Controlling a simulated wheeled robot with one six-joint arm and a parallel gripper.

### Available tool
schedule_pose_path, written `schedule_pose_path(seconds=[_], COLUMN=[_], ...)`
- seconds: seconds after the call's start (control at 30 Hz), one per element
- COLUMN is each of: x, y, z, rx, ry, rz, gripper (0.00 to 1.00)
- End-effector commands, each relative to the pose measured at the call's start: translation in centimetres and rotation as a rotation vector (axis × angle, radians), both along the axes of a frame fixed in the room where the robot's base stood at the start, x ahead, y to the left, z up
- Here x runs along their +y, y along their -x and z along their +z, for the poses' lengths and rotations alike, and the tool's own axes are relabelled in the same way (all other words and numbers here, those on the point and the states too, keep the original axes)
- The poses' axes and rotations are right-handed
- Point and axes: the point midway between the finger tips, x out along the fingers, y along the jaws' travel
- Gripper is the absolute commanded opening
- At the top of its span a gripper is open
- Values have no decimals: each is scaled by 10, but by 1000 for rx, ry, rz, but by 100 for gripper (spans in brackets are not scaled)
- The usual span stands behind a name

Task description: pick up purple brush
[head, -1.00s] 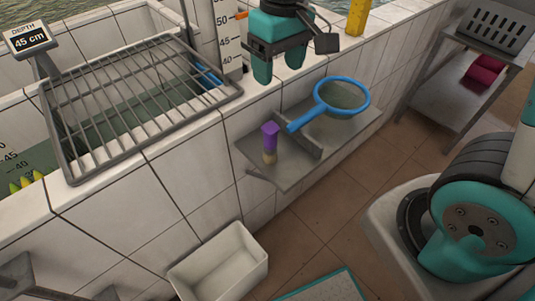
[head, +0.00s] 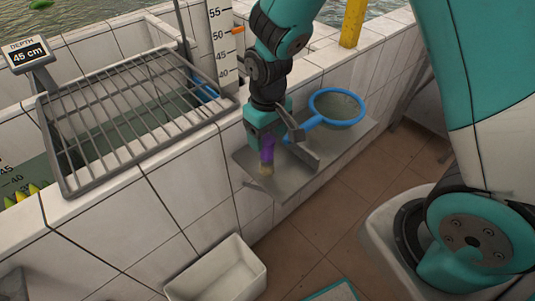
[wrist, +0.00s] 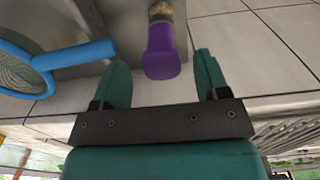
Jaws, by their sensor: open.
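The purple brush (head: 267,152) stands on the grey wall shelf (head: 283,190), bristles down, in the head view. In the wrist view the brush's purple handle (wrist: 162,52) lies between and just beyond my two fingertips, with the pale bristles further off at the top edge. My gripper (wrist: 160,75) is open, one teal finger on each side of the handle, with a gap visible on both sides. In the head view my gripper (head: 264,130) is right over the brush and hides the top of its handle.
A blue-rimmed net (head: 337,108) lies on the shelf right of the brush, its handle close to my gripper. A metal grate (head: 135,110) covers the tank at left. A white bin (head: 217,272) is below.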

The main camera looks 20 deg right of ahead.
Motion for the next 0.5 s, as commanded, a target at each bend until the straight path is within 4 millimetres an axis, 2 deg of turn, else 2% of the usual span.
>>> schedule_pose_path(seconds=[0.2,0.47,0.5], x=[2,2,2], y=[-2,-2,-2], z=[-28,-32,-32], rx=[2,-1,-1], ry=[1,0,0], rz=[0,0,0], gripper=[68,68,63])
